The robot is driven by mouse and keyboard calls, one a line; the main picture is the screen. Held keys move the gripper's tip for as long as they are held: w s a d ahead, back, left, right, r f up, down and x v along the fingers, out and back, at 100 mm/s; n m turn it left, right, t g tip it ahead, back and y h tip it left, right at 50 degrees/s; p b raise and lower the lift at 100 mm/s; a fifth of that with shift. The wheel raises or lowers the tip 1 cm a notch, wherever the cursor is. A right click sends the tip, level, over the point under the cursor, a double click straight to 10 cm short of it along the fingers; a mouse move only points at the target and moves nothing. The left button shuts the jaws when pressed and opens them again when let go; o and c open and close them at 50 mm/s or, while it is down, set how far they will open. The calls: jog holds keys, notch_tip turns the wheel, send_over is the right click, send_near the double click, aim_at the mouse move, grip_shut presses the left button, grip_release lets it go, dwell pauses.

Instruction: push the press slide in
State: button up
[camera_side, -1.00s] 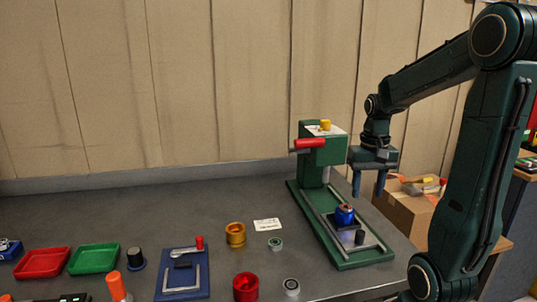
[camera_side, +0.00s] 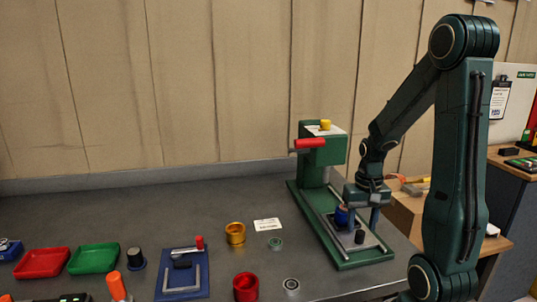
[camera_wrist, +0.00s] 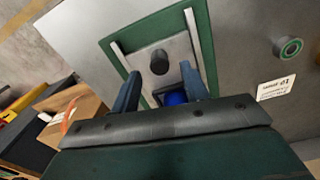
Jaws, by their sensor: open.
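The green press (camera_side: 316,152) stands at the right of the bench, with a red handle (camera_side: 309,143) and a long green base. Its grey slide (camera_side: 350,243) lies between two rails at the front, outside the press head. A blue part (camera_side: 341,213) sits on the slide, and a black knob (camera_side: 359,237) stands at its front. My gripper (camera_side: 357,224) is open and low over the slide. In the wrist view, the fingers (camera_wrist: 160,74) are spread, with the knob (camera_wrist: 159,62) just beyond their tips and the blue part (camera_wrist: 176,98) partly hidden between them. Contact cannot be told.
Left of the press are a white card (camera_side: 267,224), a gold cup (camera_side: 235,234), a red cup (camera_side: 246,287) and small rings. A blue fixture (camera_side: 181,285) and red and green trays (camera_side: 94,259) lie farther left. A cardboard box (camera_side: 405,215) is at right.

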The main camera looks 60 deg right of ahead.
aim_at(361, 231)
jog(key=shift+f, duration=1.8)
grip_shut()
